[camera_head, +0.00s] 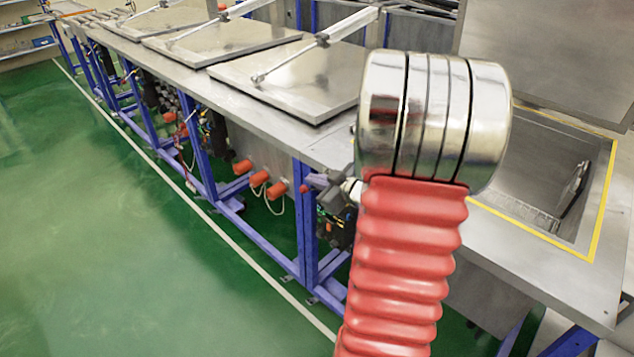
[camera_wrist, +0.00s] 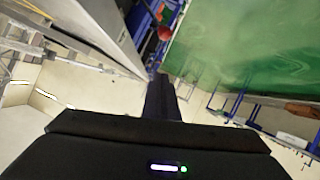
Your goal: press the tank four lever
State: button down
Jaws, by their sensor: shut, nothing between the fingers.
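My gripper (camera_wrist: 162,82) shows in the wrist view as a dark shape with its fingers together and nothing between them. Beyond the tips is a small red ball knob (camera_wrist: 164,33), apart from them in the picture. A small red knob (camera_head: 306,188) also shows in the head view, below the tabletop edge just left of my red-sleeved arm. I cannot tell which tank either knob belongs to. The nearest tank on the right (camera_head: 540,185) is open.
A long steel bench (camera_head: 320,140) on blue legs carries several closed lids (camera_head: 290,80) with pneumatic cylinders. The open tank's lid (camera_head: 550,60) stands raised. Orange caps (camera_head: 260,180) hang below the bench. The green floor (camera_head: 120,230) at left is clear.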

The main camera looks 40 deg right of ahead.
send_over(305, 186)
jog(key=a, duration=0.3)
notch_tip(305, 186, down, 4)
jog(key=r, duration=0.1)
jog(key=f, duration=0.1)
jog(key=s+d+f, duration=0.1)
jog(key=f, duration=0.2)
jog(key=shift+s+d, duration=0.35)
jog(key=shift+s, duration=0.05)
jog(key=shift+a, duration=0.1)
